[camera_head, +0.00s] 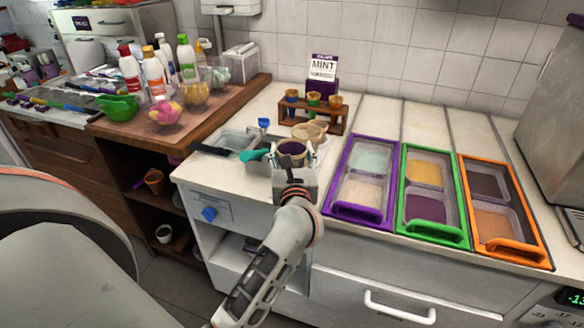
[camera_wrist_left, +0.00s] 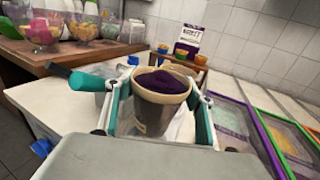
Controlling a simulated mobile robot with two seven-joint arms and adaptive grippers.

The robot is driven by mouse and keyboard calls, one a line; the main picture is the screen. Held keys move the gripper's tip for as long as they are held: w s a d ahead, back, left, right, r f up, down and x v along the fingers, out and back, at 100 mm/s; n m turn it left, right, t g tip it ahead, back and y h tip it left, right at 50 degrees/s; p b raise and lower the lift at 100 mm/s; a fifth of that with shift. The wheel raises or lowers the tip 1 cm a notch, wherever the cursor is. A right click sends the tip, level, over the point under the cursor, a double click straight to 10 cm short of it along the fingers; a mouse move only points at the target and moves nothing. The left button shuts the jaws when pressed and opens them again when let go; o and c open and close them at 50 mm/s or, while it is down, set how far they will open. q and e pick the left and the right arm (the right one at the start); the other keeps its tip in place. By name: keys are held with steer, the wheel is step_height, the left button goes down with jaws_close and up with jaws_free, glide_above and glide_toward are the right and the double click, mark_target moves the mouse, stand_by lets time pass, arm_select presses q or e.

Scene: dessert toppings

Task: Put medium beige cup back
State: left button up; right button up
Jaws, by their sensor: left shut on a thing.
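The beige cup (camera_wrist_left: 154,115), filled with a dark purple topping, is between the fingers of my left gripper (camera_wrist_left: 155,112), which is shut on it in the left wrist view. The cup looks upright. In the head view the cup (camera_head: 292,149) and my left gripper (camera_head: 293,160) are over the front of the light counter, by the sunken bins. I cannot tell if the cup touches the counter. My right gripper is not in view.
Purple (camera_head: 345,208), green (camera_head: 431,234) and orange (camera_head: 512,252) topping trays lie to the right. Bottles (camera_head: 153,72) stand farther left.

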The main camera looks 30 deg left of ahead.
arm_select(q)
steer(key=shift+f+b, duration=0.5)
steer(key=shift+f, duration=1.75)
steer(key=shift+f, duration=0.2)
steer(key=o, duration=1.4)
